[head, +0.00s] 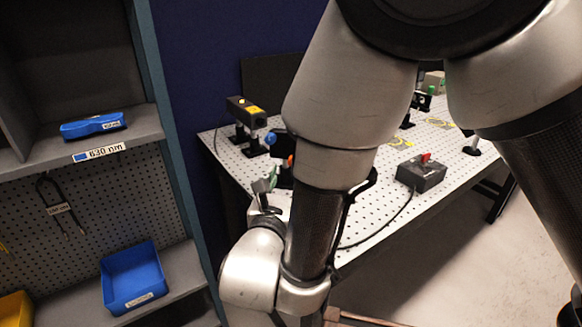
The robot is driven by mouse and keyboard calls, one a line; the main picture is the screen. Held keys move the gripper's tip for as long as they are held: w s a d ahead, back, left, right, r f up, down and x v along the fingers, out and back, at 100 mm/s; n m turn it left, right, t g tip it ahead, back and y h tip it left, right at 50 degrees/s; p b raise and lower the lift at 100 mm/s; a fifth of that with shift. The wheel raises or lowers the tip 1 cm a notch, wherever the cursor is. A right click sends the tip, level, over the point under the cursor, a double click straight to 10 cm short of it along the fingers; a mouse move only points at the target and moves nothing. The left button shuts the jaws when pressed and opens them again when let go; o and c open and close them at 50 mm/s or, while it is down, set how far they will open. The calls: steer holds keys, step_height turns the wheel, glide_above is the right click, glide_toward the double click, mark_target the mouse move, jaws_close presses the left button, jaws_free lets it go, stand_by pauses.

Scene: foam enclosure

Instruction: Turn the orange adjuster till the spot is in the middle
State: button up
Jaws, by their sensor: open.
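The orange adjuster (290,160) shows as a small patch on a dark optic mount (284,177) near the left part of the perforated table. My forearm hides part of the mount. A blue knob (271,139) sits at the mount's upper left. My gripper (265,188) is small in the head view, just in front and to the left of the mount. It is open, and nothing shows between its fingers. Whether it touches the mount cannot be told. I cannot make out the spot.
A black laser-like box (246,112) stands behind the mount on the table (357,212). A dark control box (421,174) with a red switch and cable is to the right. Shelves with a blue tray (133,278) and blue case (93,125) are at left.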

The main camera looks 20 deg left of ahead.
steer(key=w, duration=0.7)
steer(key=shift+a, duration=0.25)
jaws_close()
